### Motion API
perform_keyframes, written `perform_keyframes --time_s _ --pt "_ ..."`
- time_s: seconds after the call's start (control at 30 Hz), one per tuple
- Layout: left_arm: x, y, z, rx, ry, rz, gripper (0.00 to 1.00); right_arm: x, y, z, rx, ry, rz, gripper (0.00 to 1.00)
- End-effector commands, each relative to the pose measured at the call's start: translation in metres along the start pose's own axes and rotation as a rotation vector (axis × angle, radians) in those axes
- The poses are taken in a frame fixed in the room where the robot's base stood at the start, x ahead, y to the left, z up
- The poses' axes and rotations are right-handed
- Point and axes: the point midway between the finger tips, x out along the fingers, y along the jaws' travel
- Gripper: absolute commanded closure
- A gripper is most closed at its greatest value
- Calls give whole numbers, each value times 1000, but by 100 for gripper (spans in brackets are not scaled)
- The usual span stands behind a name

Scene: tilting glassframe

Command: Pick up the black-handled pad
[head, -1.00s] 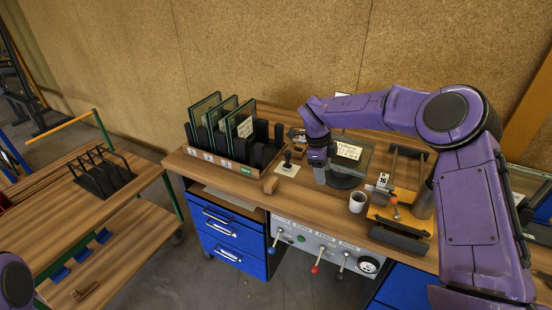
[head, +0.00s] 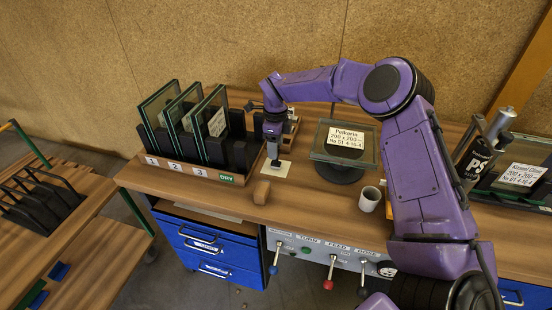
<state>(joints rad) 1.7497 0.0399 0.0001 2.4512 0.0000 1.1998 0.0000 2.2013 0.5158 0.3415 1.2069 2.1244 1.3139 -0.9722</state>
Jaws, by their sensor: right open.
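The black-handled pad (head: 275,163) stands upright on a small white sheet (head: 284,170) on the workbench, just right of the glass rack. Only its lower part shows; the handle's top is hidden by my right gripper. My right gripper (head: 273,151) points down directly over the pad with its fingers at the handle. It is open, and I cannot tell whether the fingers touch the handle. My left gripper is not in view.
The rack (head: 203,173) with upright glass panes stands close left of my gripper. A wooden block (head: 262,192) lies in front, a white cup (head: 369,199) to the right. Levers line the bench front.

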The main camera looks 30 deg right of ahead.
Motion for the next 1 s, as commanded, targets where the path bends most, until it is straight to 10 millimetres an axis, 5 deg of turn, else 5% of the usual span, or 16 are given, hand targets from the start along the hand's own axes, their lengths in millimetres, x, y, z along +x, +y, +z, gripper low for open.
perform_keyframes --time_s 0.3,0.53,0.7,1.0 --pt "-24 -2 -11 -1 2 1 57 49 -4 -6 3 5 2 44" --pt "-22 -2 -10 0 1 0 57 52 -5 -7 4 3 0 44" --pt "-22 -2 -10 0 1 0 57 52 -5 -7 4 3 1 99" --pt "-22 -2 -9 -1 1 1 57 52 -5 -7 4 4 1 100"
